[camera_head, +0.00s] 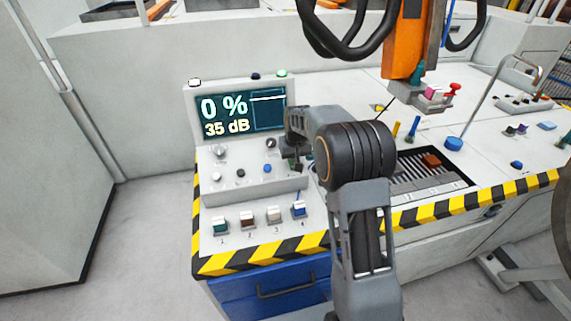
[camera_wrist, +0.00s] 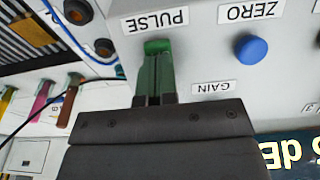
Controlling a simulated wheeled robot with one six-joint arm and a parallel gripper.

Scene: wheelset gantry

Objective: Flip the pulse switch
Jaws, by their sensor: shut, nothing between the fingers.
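The pulse switch (camera_wrist: 157,46) shows as a bright green piece beside the upside-down PULSE label (camera_wrist: 155,20) in the wrist view. My gripper (camera_wrist: 155,72) is shut and empty, with its fingertips right at the green piece. I cannot tell whether they touch it or which way the switch is set. In the head view my gripper (camera_head: 294,166) is at the right part of the console's sloped front, and the arm hides most of the switch area.
The console display (camera_head: 238,115) reads 0 % and 35 dB. A blue button (camera_wrist: 252,48) sits beside the ZERO label. Small numbered switches (camera_head: 247,217) line the table front. An orange hanging tool (camera_head: 407,45) is at upper right. Cables run beside the panel in the wrist view.

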